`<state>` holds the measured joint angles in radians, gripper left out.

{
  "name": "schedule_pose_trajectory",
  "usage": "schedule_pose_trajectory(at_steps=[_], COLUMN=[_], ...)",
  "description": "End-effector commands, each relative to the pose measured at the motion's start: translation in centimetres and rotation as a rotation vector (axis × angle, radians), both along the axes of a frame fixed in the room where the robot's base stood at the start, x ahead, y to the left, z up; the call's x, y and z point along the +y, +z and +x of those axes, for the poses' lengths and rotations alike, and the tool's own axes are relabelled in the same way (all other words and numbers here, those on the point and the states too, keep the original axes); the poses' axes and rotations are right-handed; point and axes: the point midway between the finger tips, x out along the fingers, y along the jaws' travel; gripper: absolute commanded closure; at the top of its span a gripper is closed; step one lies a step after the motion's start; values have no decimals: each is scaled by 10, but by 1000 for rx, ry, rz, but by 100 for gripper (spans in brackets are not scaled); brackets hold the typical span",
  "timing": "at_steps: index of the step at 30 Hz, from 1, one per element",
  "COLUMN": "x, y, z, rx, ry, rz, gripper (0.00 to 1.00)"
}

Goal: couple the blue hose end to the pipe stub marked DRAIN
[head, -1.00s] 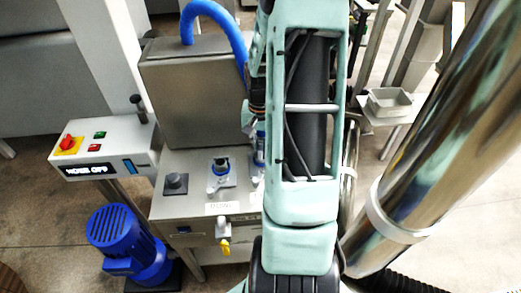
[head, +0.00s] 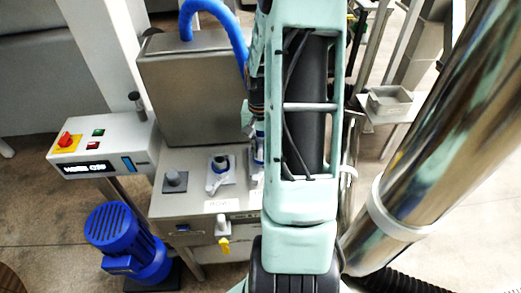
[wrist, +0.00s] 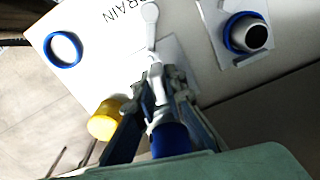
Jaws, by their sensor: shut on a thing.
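The blue hose (head: 214,10) arches over the grey metal box and runs down behind my arm. My gripper (wrist: 162,108) is shut on the blue hose end (wrist: 169,140), seen low in the middle of the wrist view. The letters of the DRAIN label (wrist: 124,12) show at the top of that view, partly cut off. A metal lever (wrist: 151,28) stands beside the label, just beyond my fingertips. The DRAIN stub itself is hidden or cannot be told apart behind the fingers. I cannot tell whether the hose end touches it.
Another pipe stub (head: 220,162) stands open on the machine top, left of my gripper; a stub with a blue ring (wrist: 247,33) shows in the wrist view. A yellow-handled valve (head: 224,245) hangs at the front. A control box (head: 105,145) and blue motor (head: 128,243) are left.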

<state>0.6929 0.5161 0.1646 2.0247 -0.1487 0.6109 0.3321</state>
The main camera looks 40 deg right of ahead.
Motion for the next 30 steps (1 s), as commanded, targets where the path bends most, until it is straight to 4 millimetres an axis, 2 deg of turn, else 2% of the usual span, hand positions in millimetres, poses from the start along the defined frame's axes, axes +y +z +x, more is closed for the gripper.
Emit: schedule_pose_trajectory(at_steps=[1, 6, 14, 17, 20, 30], x=[0, 0, 0, 0, -1, -1], y=[1, 1, 0, 5, 18, 89], z=[1, 1, 0, 0, 1, 1], rx=[-1, -1, 1, -1, -3, -4], ry=[0, 0, 0, -1, -1, 0], rz=[-1, -1, 1, -1, -3, -4], gripper=[86, 69, 69, 69, 69, 69])
